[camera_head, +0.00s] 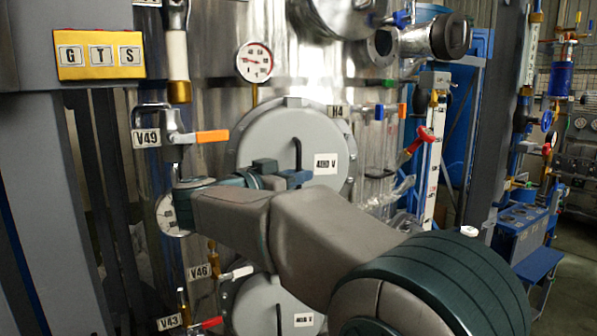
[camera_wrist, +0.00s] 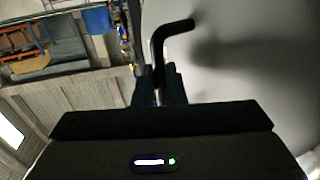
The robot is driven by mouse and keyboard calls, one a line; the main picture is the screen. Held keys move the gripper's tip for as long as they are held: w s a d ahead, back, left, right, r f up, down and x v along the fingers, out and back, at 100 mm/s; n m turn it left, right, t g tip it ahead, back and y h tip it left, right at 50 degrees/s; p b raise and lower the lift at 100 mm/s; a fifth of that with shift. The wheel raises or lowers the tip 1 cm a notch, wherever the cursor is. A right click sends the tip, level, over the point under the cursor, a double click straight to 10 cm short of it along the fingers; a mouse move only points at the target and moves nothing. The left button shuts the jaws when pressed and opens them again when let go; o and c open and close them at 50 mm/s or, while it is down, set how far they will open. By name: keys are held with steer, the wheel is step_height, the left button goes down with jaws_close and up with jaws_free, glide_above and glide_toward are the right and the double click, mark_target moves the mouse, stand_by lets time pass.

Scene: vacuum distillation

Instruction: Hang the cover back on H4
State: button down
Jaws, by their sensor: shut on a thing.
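The cover (camera_head: 265,135) is a round grey disc with a black bent handle (camera_head: 298,152) and a "480 V" label. It stands upright in front of the shiny vessel, beside the H4 tag (camera_head: 338,110). My gripper (camera_head: 299,177) is shut on the lower part of the handle. In the wrist view my gripper (camera_wrist: 160,88) is dark around the handle (camera_wrist: 174,32), and the cover's grey face (camera_wrist: 245,65) fills the right side. A pale rim shows around the cover in the head view. I cannot tell whether the cover touches its mount. My arm hides its lower edge.
A second grey cover (camera_head: 255,305) is below, partly behind my arm. An orange-handled valve (camera_head: 212,136) at V49 and a gauge (camera_head: 255,62) are close at left and above. A red-handled valve (camera_head: 420,140) and clear tubing are at right.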

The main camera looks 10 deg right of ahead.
steer(key=shift+w+r+p, duration=0.2)
steer(key=shift+w+p, duration=0.25)
steer(key=shift+w, duration=0.3)
steer(key=shift+w+f+b, duration=0.15)
steer(key=shift+f+b, duration=0.15)
steer(key=shift+f, duration=0.15)
steer(key=shift+f+b, duration=0.55)
steer(key=shift+f, duration=0.5)
steer(key=c, duration=1.4)
jaws_free()
